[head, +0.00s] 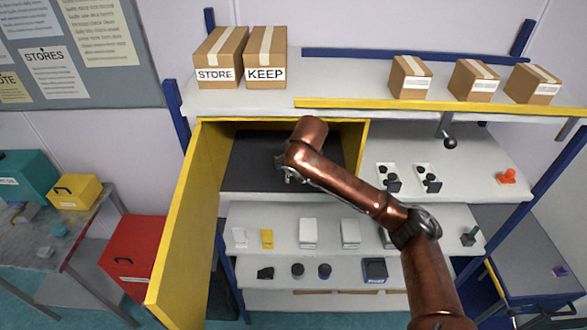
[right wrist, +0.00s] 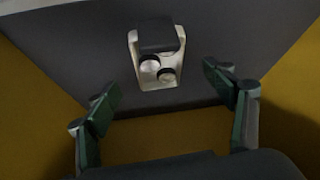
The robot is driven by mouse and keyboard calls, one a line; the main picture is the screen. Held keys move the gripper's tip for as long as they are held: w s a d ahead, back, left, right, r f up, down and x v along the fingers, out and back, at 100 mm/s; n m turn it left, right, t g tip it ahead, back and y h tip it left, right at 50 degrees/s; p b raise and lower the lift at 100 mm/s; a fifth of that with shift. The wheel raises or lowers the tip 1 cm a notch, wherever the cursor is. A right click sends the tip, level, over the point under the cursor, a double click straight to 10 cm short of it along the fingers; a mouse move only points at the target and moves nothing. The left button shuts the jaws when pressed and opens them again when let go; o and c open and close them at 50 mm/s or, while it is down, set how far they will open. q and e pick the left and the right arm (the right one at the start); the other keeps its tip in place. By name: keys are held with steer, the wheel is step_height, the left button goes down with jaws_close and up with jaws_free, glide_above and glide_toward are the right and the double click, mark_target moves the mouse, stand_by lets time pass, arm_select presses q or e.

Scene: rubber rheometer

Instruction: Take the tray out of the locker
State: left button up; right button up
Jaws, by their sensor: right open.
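The yellow locker stands on the shelf with its door (head: 187,222) swung open to the left; its dark floor (head: 245,165) shows. My right arm reaches into it, and the right gripper (head: 288,174) is mostly hidden by my own wrist in the head view. In the right wrist view the right gripper (right wrist: 162,92) is open and empty, its green-padded fingers apart. A small white tray (right wrist: 135,64) lies on the dark locker floor ahead, roughly between the fingertips. It holds a dark block and round dark-and-light pieces. The tray is hidden in the head view. My left gripper is out of view.
Two similar white trays (head: 384,171) with dark pieces sit on the shelf right of the locker. Cartons labelled STORE (head: 216,73) and KEEP (head: 265,73) stand above. Small items fill lower shelves. A red box (head: 130,255) is left of the door. Locker walls bound the arm.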

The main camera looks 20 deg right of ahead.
steer(key=p+x, duration=0.2)
steer(key=x, duration=0.1)
steer(key=shift+w+d+f, duration=0.15)
steer(key=shift+d+f, duration=0.1)
steer(key=shift+f, duration=0.05)
steer(key=shift+w+a+f, duration=0.1)
steer(key=shift+w+f, duration=0.2)
steer(key=shift+f, duration=0.25)
steer(key=c, duration=1.2)
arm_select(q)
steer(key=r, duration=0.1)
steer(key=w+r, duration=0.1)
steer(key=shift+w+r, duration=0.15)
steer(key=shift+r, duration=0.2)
arm_select(e)
steer(key=shift+c, duration=1.3)
